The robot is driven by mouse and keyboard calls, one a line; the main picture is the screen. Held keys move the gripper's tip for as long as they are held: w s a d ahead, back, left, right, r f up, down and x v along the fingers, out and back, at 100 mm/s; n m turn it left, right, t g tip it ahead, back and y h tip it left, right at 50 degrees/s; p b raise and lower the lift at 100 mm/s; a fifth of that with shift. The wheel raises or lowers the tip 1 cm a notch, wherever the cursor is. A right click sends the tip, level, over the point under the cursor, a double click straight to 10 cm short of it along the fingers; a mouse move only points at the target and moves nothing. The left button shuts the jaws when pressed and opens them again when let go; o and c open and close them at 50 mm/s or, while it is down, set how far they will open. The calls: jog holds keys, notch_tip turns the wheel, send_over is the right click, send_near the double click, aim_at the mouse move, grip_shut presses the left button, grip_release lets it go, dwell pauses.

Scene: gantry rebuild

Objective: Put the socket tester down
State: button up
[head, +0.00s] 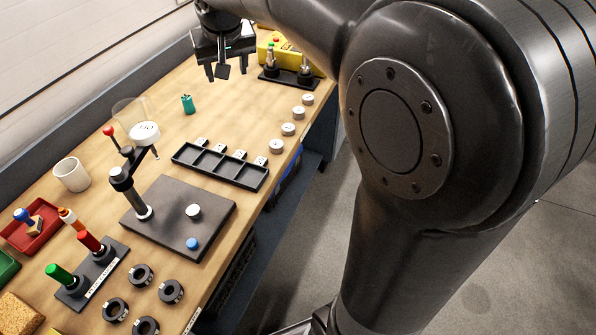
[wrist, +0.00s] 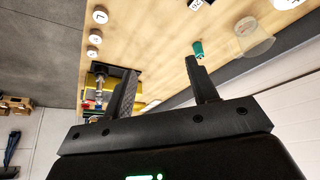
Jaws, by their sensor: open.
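A small teal object (head: 187,104), which looks like the socket tester, stands on the wooden bench (head: 215,125). In the wrist view the teal object (wrist: 197,48) shows just beyond the tip of the right-hand finger, on the bench. My gripper (head: 224,72) is over the far part of the bench, apart from the teal object, up and to its right in the head view. In the wrist view my gripper (wrist: 160,75) has its fingers spread with nothing between them.
A black four-slot tray (head: 220,165), several white round pieces (head: 288,129) and a clear jar (head: 143,125) stand nearby. A yellow box (head: 268,45) and a black stand (head: 290,76) are at the far end. Bare bench surrounds the teal object.

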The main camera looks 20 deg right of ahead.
jog(key=s+d+f, duration=0.2)
jog(key=s+f, duration=0.1)
jog(key=s, duration=1)
jog(key=s+d+f, duration=0.3)
jog(key=s+f, duration=0.1)
jog(key=s, duration=0.9)
jog(key=shift+s+f+t, duration=0.15)
jog(key=shift+s+t, duration=0.05)
jog(key=shift+t, duration=0.1)
